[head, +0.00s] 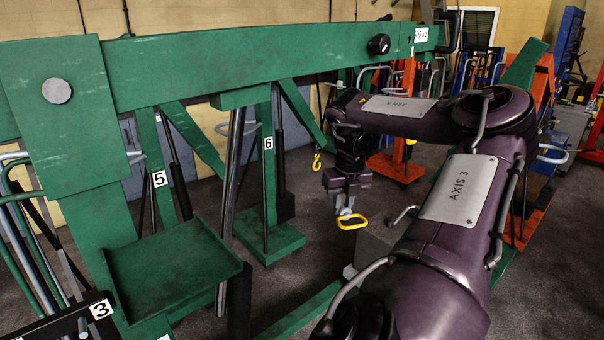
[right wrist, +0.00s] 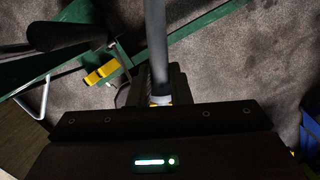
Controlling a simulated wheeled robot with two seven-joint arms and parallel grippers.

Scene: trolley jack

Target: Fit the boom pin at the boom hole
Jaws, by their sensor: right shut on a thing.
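My right gripper (head: 345,190) hangs below the boom in mid-air, with its jaws pointing down. It is shut on the boom pin, whose yellow loop handle (head: 351,222) shows just under the jaws. In the right wrist view a grey shaft (right wrist: 156,50) stands out from the jaws, and a yellow piece (right wrist: 100,75) shows to its left. The green boom (head: 250,62) runs across the top of the head view, above and apart from the gripper. I cannot clearly make out the boom hole. My left gripper is not in view.
Green uprights with a number 5 plate (head: 159,179) and a number 6 plate (head: 268,143) stand left of the gripper. A green tray (head: 170,270) juts out at lower left. A yellow hook (head: 317,161) hangs behind. Orange and blue equipment stands at right. Some open floor shows between.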

